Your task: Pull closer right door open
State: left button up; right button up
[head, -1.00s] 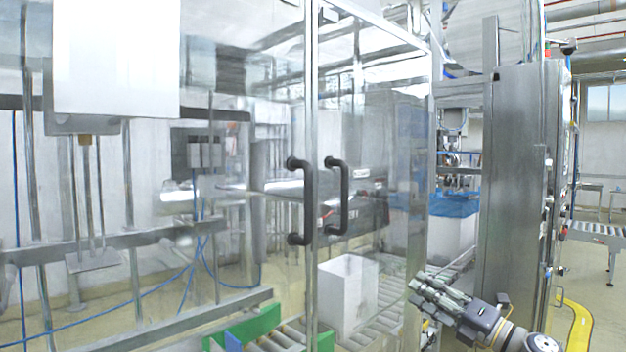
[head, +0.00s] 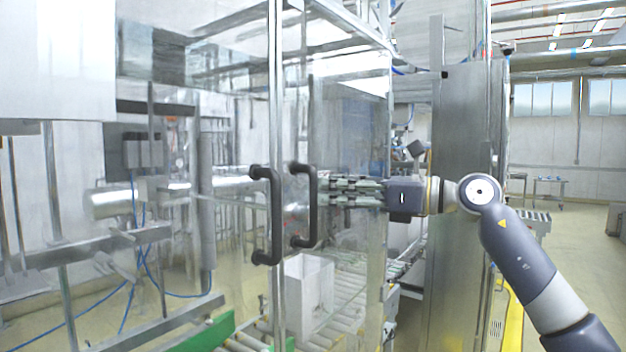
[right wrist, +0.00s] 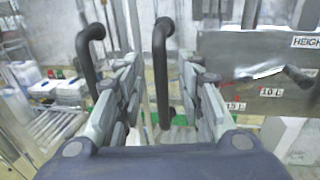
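The cabinet's transparent doors look shut, meeting at a vertical metal frame (head: 276,100). Two black bar handles stand side by side: the right door's handle (head: 311,205) and the left door's handle (head: 268,215). My right gripper (head: 328,190) points left, with its fingertips close to the right handle. In the right wrist view my right gripper (right wrist: 160,72) is open, and one upright black handle (right wrist: 161,95) appears between its fingers. The other handle (right wrist: 87,62) shows to the left. Contact with the handle cannot be made out. My left gripper is out of view.
Behind the glass, a white box (head: 309,283) sits on a roller conveyor (head: 335,325). A tall metal cabinet (head: 455,240) stands right of the doors, behind my right arm. Open floor (head: 575,255) lies at the far right.

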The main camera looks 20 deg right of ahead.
aim_at(316, 188)
jog(key=p+x, duration=0.1)
jog(key=x, duration=0.3)
jog(key=shift+w+a+r, duration=0.1)
jog(key=shift+w+a, duration=0.05)
jog(key=shift+w, duration=0.05)
jog(key=shift+w+a+p, duration=0.15)
jog(key=shift+a+p, duration=0.05)
jog(key=shift+p, duration=0.1)
grip_shut()
